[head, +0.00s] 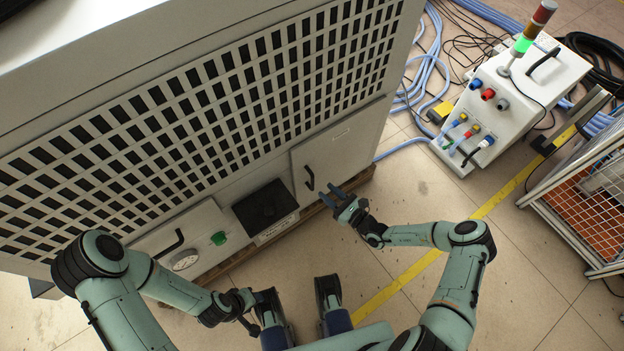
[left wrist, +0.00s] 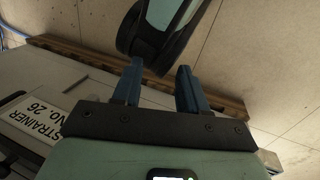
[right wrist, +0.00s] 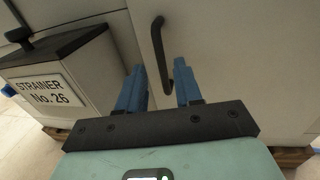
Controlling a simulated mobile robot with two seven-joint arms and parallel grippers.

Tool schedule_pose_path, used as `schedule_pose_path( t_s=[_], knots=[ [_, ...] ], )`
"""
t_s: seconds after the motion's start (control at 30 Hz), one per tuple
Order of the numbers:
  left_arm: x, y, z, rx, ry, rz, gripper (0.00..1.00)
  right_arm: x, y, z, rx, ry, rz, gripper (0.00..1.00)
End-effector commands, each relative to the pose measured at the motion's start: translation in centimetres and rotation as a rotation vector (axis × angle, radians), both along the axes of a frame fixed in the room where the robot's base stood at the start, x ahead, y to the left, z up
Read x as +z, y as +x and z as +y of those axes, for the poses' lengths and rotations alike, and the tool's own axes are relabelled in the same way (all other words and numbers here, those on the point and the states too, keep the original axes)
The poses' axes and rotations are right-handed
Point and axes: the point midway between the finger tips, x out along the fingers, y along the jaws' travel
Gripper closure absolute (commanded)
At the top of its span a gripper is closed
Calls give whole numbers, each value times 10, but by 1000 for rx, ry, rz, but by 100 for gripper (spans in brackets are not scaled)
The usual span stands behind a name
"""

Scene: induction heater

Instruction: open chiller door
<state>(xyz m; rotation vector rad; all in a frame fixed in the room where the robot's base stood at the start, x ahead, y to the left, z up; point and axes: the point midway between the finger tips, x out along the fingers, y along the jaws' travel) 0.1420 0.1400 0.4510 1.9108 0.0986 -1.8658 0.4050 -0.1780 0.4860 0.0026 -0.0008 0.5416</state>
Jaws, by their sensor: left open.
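The chiller (head: 215,95) is a large pale cabinet with a dark grille. Its lower right door (head: 345,140) is flush with the front and looks shut. A black bar handle (head: 309,178) stands upright on this door. My right gripper (head: 324,192) is open just in front of the handle. In the right wrist view the handle (right wrist: 158,45) runs down between the fingers of the right gripper (right wrist: 158,72); I cannot tell whether they touch it. My left gripper (left wrist: 157,68) is open and empty, low before the cabinet, and barely shows in the head view.
Further left are another black handle (head: 170,243) and a gauge (head: 186,260). A white unit (head: 515,100) with a signal lamp and hoses stands at the right. The floor before the door is clear.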

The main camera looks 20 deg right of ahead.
Motion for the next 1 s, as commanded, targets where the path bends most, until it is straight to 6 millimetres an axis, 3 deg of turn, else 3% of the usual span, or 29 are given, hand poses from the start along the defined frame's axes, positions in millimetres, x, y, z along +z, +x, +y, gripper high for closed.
schedule_pose_path(
  t_s=[0.2, 0.4, 0.8, 0.87, 0.9, 0.93, 1.0],
  knots=[
    [-14, 15, 7, 18, 20, -40, 57, -2, 39, 25, 4, 0, 0, 65],
    [-21, 26, 13, 29, 33, -70, 57, -2, 60, 38, 3, -1, 1, 65],
    [-22, 29, 14, 33, 38, -78, 57, 0, 67, 42, 3, -1, 2, 65],
    [-22, 29, 14, 32, 38, -78, 57, 0, 67, 41, 3, -1, 1, 82],
    [-22, 29, 14, 32, 38, -78, 57, 0, 67, 41, 3, -1, 2, 95],
    [-22, 29, 14, 32, 38, -78, 57, 0, 67, 41, 3, -1, 1, 100],
    [-22, 29, 14, 32, 38, -78, 57, 0, 67, 41, 3, -1, 1, 100]
  ],
)
